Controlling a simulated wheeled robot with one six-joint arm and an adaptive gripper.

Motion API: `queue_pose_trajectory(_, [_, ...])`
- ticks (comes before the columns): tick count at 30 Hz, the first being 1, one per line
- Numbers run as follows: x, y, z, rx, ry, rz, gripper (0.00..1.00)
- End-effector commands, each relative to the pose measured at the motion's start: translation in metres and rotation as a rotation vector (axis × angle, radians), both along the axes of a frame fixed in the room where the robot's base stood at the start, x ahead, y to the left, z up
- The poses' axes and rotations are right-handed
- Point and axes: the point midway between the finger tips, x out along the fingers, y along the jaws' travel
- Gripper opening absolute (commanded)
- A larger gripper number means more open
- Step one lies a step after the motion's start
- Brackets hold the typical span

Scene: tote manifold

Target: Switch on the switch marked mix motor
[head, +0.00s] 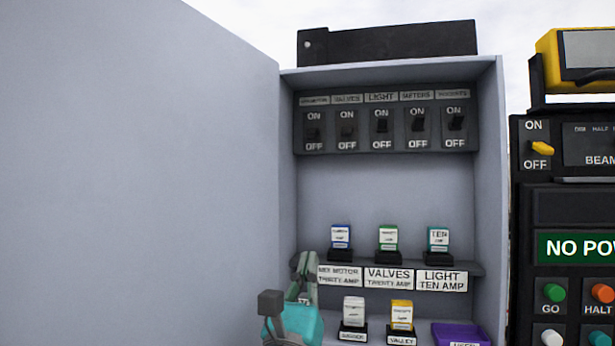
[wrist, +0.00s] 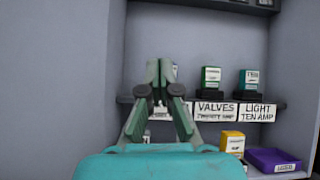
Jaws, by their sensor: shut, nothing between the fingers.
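The switch panel (head: 386,152) is a dark strip with a row of several toggles at the top of the open grey cabinet. The leftmost switch (head: 312,132) sits under a small label too blurred to read surely; its lever looks low, towards OFF, but it is dark. My gripper (head: 308,258) is shut and empty, below the panel at the cabinet's lower left, by the shelf's left end. In the wrist view my gripper (wrist: 160,66) points into the cabinet and hides the left part of the shelf. The switches are out of that view; only the panel's lower edge (wrist: 240,5) shows.
A shelf (head: 478,268) holds blue, green and teal fuses above labels MIX MOTOR (head: 339,275), VALVES and LIGHT. Below are a white fuse (head: 353,311), a yellow fuse (head: 401,314) and a purple tray (head: 461,333). The cabinet door (head: 140,170) stands left; a control panel (head: 575,220) right.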

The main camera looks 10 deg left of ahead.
Motion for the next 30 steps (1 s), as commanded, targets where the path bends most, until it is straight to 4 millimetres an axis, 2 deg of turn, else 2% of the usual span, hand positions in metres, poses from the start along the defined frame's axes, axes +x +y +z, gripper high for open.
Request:
queue_pose_trajectory(1, [-0.001, 0.006, 0.013, 0.025, -0.006, 0.028, 0.00])
queue_pose_trajectory(6, [-0.003, 0.017, 0.035, 0.073, -0.014, 0.086, 0.00])
queue_pose_trajectory(20, [-0.002, 0.019, 0.041, 0.084, -0.014, 0.099, 0.00])
queue_pose_trajectory(26, [0.011, 0.018, 0.052, 0.084, -0.015, 0.098, 0.00])
queue_pose_trajectory(30, [0.029, 0.017, 0.068, 0.084, -0.015, 0.097, 0.00])
